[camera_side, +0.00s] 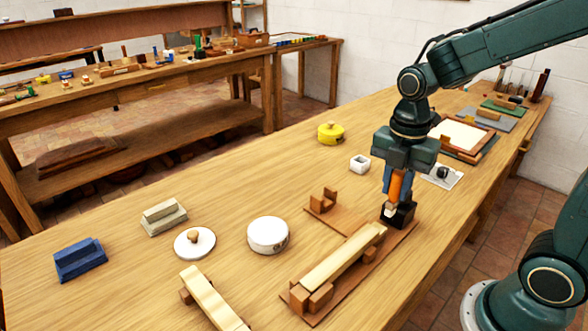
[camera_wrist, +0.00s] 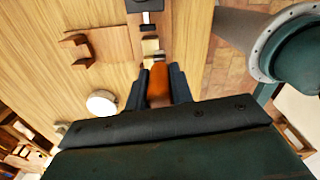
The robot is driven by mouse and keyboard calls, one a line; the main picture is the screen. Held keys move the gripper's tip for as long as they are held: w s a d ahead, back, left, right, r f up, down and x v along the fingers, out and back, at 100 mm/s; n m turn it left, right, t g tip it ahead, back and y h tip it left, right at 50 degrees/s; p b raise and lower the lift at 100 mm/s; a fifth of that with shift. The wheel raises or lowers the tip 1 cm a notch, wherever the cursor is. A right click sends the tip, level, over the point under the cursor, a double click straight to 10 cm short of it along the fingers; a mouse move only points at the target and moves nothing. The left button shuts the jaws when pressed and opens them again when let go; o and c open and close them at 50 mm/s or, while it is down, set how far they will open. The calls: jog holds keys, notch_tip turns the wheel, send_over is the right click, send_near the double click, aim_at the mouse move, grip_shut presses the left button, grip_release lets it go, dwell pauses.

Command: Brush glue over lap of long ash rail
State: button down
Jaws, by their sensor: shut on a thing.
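My gripper (camera_side: 397,182) is shut on the orange handle of a brush (camera_side: 396,187), which points down; the handle also shows between the fingers in the wrist view (camera_wrist: 158,84). The pale brush end is at a small black block-like holder or pot (camera_side: 404,215); I cannot tell whether it is inside or in front. The long pale ash rail (camera_side: 338,259) lies left of the brush, on brown supports on a thin brown board (camera_side: 323,310). Its far end is close to the black holder. I cannot make out glue on it.
Another pale rail (camera_side: 209,297) lies at the front left. A white round tub (camera_side: 268,234), a lid (camera_side: 195,242), a blue block (camera_side: 80,259) and a yellow tin (camera_side: 330,132) stand on the bench. A brown notched fixture (camera_side: 324,201) and white cup (camera_side: 360,163) are near my gripper.

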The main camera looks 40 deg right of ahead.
aim_at(391, 203)
jog(key=shift+f, duration=1.9)
jog(key=shift+f, duration=0.65)
dwell(1.9)
jog(key=c, duration=1.8)
grip_release()
grip_shut()
jog(key=shift+w, duration=0.15)
jog(key=shift+w, duration=1.75)
jog(key=shift+s, duration=0.15)
